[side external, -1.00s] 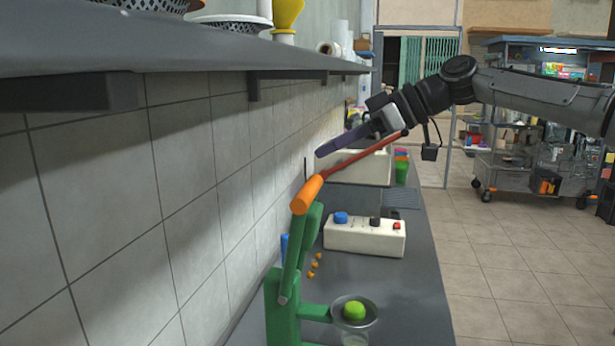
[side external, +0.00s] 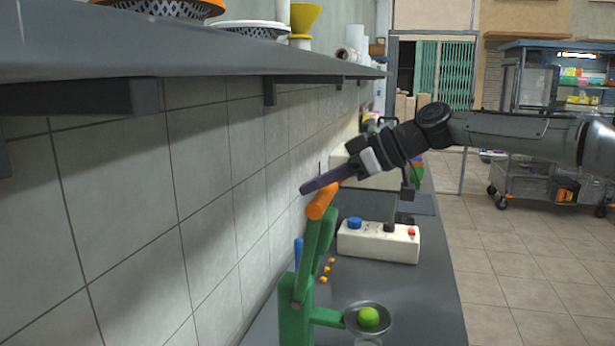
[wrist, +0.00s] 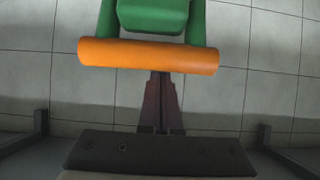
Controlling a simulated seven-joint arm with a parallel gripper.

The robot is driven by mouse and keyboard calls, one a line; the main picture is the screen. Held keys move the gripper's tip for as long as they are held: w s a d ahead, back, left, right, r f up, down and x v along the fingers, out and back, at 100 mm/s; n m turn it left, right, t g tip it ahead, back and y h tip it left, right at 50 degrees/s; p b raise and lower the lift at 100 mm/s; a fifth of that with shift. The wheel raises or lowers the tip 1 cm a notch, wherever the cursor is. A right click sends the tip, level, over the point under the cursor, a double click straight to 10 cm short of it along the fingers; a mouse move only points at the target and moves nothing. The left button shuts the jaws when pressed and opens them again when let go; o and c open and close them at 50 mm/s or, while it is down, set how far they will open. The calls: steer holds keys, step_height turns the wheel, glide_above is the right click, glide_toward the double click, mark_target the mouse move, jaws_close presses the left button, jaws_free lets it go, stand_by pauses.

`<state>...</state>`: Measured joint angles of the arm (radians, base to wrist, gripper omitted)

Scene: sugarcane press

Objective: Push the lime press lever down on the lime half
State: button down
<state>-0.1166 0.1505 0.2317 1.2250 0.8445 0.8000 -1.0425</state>
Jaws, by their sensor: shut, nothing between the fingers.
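The green lime press (side external: 296,318) stands on the counter beside the tiled wall. Its lever (side external: 315,241) is raised, with an orange handle (side external: 322,201) at the top. The lime half (side external: 368,317) sits in the press's round cup (side external: 381,330), out to the right of the press body. My gripper (side external: 305,189) is shut and empty, at the handle's height and just behind or beside it; I cannot tell whether they touch. In the wrist view the orange handle (wrist: 150,56) lies across the tips of my shut fingers (wrist: 161,82), with the green lever arms above it.
A white control box (side external: 378,242) with blue, black and red knobs sits behind the press. Small orange pieces (side external: 327,271) lie near it. A grey shelf (side external: 200,55) with bowls overhangs at upper left. The counter to the right of the cup is clear.

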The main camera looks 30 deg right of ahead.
steer(key=shift+s+d+f, duration=0.15)
steer(key=shift+s+d, duration=0.05)
steer(key=shift+s, duration=0.05)
steer(key=shift+d, duration=0.1)
